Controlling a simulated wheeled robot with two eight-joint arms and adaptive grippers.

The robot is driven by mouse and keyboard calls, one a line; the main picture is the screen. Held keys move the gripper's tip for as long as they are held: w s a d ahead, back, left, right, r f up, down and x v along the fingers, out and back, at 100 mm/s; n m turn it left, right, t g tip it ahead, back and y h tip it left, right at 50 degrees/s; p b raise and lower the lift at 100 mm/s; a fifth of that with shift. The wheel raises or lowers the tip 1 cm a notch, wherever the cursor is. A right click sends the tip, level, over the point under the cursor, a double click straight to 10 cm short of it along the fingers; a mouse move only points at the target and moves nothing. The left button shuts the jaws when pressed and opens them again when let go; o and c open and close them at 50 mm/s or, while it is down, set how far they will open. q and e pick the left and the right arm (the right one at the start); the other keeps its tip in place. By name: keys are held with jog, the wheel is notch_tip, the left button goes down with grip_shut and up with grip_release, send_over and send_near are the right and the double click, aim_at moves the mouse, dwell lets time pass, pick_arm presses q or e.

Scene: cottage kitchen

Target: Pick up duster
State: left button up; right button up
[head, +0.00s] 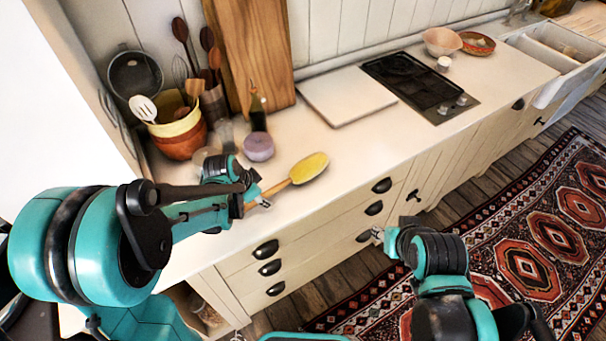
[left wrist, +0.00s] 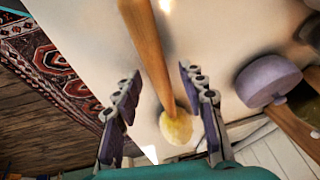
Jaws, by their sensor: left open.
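The duster has a yellow head (head: 310,167) and a wooden handle (head: 275,189), and lies on the pale counter near its front edge. My left gripper (head: 257,197) is open at the handle end in the head view. In the left wrist view, the handle (left wrist: 153,55) and yellow head (left wrist: 176,128) appear between the spread fingers of the left gripper (left wrist: 158,80). I cannot tell whether they touch. My right gripper (head: 379,234) is in front of the drawers, away from the duster; its fingers are too small to read.
A purple lidded jar (head: 258,147) stands behind the duster and also shows in the left wrist view (left wrist: 268,82). A dark bottle (head: 258,113) and stacked bowls (head: 181,142) stand further back. The counter right of the duster is clear up to a white board (head: 345,97) and the hob (head: 420,85).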

pick_arm(q)
jog(key=shift+c, duration=0.6)
grip_shut()
jog(key=shift+r+p, duration=0.3)
jog(key=shift+r, duration=0.2)
jog(key=r, duration=0.2)
jog(key=d+r+p, duration=0.1)
jog(key=r, duration=0.1)
jog(key=shift+d+p, duration=0.1)
jog(key=shift+p, duration=0.2)
jog(key=w+d+r+p, duration=0.1)
jog(key=d+r+p, duration=0.1)
jog(key=d+r, duration=0.4)
jog(key=d, duration=0.4)
jog(key=shift+w+d, duration=0.2)
jog(key=shift+w, duration=0.2)
